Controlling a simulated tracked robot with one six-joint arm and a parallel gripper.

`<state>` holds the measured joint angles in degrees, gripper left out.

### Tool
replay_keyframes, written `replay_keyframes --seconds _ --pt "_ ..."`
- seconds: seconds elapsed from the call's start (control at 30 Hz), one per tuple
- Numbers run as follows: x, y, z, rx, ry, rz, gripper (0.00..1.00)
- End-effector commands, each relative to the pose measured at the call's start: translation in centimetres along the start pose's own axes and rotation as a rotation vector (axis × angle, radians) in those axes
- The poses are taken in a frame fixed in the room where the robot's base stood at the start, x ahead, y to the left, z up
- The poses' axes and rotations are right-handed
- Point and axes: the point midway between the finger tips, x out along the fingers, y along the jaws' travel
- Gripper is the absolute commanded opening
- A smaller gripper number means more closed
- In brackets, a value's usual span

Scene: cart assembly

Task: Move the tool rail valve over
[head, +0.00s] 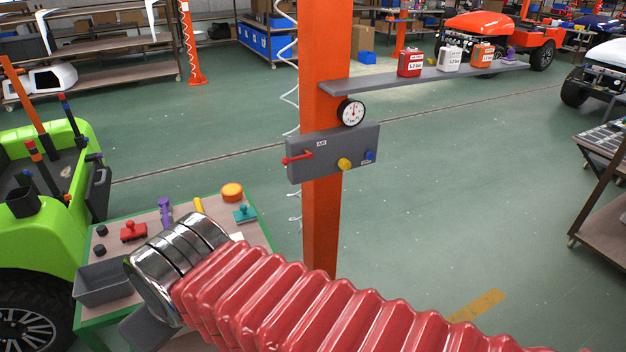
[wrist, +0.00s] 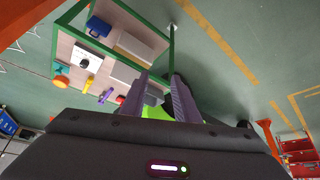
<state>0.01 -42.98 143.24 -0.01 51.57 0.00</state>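A grey panel (head: 366,142) is fixed to an orange post. A red lever handle (head: 297,158) juts from its left end, under a small label that seems to read AIR, and lies nearly level. A yellow knob (head: 345,164) and a blue knob (head: 370,156) sit on the panel's right part. A round white gauge (head: 351,112) is above it. My gripper (wrist: 160,82) shows two purple fingers, apart and empty, over the workbench area in the wrist view. In the head view my fingers are hidden behind my arm; the lever is not seen in the wrist view.
A green-framed workbench (head: 190,206) holds a grey bin (head: 105,283), a red-handled part (head: 133,231), a teal part (head: 245,213) and an orange puck (head: 232,192). The orange post (head: 323,225) stands beyond my arm. A shelf (head: 450,75) bears red, white and orange cans. Floor right of the post is clear.

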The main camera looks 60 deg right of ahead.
Motion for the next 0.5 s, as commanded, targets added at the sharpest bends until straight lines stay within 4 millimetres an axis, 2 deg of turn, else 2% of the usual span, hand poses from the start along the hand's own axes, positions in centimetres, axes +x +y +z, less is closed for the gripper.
replay_keyframes --seconds 0.37,0.5 --pt "0.02 0.01 -0.01 0.001 0.0 0.0 0.28" --pt "0.37 0.76 -0.75 0.027 0.017 0.017 0.28"
